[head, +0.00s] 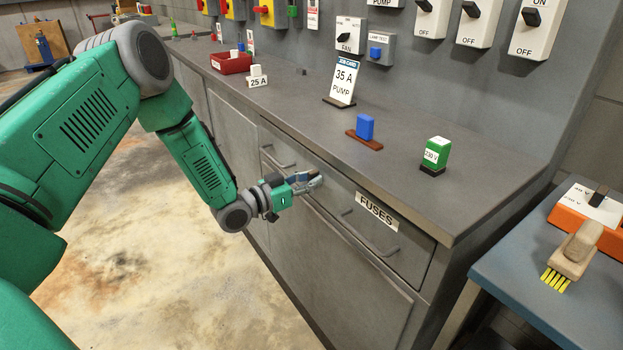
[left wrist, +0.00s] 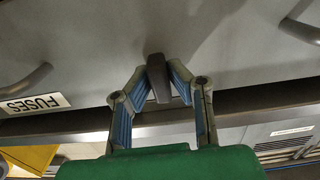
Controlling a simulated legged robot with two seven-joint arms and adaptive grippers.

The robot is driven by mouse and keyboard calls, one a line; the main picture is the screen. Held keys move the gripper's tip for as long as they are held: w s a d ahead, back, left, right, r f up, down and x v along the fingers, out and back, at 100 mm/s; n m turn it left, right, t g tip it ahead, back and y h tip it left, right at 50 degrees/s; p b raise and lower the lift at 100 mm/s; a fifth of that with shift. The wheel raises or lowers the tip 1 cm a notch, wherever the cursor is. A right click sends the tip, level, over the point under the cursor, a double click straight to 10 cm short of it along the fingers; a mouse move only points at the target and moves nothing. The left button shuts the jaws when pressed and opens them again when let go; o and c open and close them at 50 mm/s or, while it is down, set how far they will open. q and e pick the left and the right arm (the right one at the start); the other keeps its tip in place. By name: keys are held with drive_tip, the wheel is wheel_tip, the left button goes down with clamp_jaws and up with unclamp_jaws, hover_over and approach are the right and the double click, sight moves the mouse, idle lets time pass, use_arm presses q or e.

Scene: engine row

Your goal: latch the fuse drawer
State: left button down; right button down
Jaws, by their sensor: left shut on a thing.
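The fuse drawer (head: 414,251) is in the front of the grey bench, with a FUSES label (head: 377,211) and a bar handle (head: 370,234). Its front looks about flush with the bench. My left gripper (head: 313,180) is at the left part of this drawer front. In the left wrist view its blue-padded fingers (left wrist: 158,85) are shut on a short dark grey latch (left wrist: 158,72) that stands out from the grey front. The fingers hide part of the latch in the head view. The FUSES label (left wrist: 35,103) shows at the left in the wrist view. My right gripper is not in view.
On the bench top stand a blue block (head: 365,127), a green 230 V block (head: 436,153), a 35 A job card (head: 342,82) and a red tray (head: 231,63). A blue table (head: 510,270) with a brush (head: 573,252) stands at the right. The floor before the bench is clear.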

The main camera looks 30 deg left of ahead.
use_arm(q)
drive_tip(key=shift+s+f, duration=0.2)
drive_tip(key=shift+f, duration=0.2)
drive_tip(key=c, duration=1.5)
unclamp_jaws()
drive_tip(key=shift+w, duration=0.1)
drive_tip(key=shift+c, duration=0.2)
drive_tip(key=shift+w+a+r, duration=0.1)
drive_tip(key=shift+r, duration=0.1)
drive_tip(key=v, duration=1.2)
drive_tip(key=shift+a, duration=0.1)
